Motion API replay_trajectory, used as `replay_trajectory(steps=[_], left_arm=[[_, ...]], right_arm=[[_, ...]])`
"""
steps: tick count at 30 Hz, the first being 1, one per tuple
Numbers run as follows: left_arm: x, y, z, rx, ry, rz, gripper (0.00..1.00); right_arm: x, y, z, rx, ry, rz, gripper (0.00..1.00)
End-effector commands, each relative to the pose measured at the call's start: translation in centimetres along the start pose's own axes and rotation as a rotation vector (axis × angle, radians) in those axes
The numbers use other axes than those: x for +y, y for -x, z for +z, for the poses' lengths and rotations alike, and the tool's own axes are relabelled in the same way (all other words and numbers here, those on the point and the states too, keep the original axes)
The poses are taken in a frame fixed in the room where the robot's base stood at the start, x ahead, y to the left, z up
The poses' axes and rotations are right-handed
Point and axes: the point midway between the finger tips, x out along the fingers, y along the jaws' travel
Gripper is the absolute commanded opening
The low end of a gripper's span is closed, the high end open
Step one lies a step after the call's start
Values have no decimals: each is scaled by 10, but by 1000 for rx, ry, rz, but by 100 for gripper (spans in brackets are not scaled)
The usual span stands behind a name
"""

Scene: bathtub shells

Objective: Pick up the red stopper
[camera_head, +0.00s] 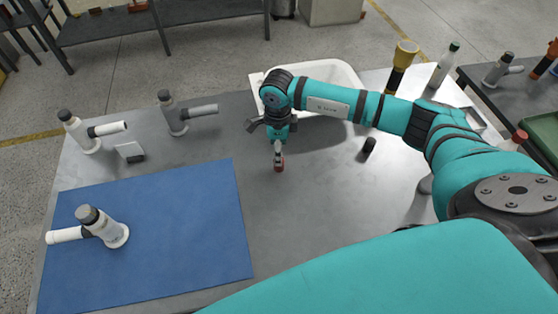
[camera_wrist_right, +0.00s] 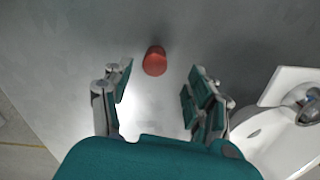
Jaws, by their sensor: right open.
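The red stopper (camera_head: 279,167) stands on the grey table near its middle, partly hidden by my right gripper in the head view. It also shows in the right wrist view (camera_wrist_right: 155,62) as a small round red piece on bare grey table. My right gripper (camera_head: 278,150) points down close above it. In the right wrist view my right gripper (camera_wrist_right: 160,82) is open and empty, and the stopper lies between the lines of its two fingers, slightly beyond the tips. Whether they touch is not clear. My left gripper is not in view.
A white tub shell (camera_head: 345,75) lies behind my right arm. A small black piece (camera_head: 369,146) stands to the right. Grey-and-white pipe fittings (camera_head: 85,130) stand at left, one (camera_head: 108,228) on a blue mat (camera_head: 180,255). Bare table surrounds the stopper.

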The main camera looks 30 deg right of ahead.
Motion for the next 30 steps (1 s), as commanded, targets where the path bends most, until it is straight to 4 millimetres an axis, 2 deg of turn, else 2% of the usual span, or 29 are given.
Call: replay_trajectory(steps=[5,9,13,22,23,30], left_arm=[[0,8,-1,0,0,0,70],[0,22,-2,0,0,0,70],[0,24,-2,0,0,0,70],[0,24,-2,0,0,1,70],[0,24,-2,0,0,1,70],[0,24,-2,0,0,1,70]], right_arm=[[2,-10,-1,1,0,2,58],[7,-29,-2,2,-1,4,58],[6,-48,-1,1,-2,2,58],[5,-56,-1,0,0,-1,58],[5,-56,-1,0,0,-1,57],[5,-56,-1,0,0,-1,26]])
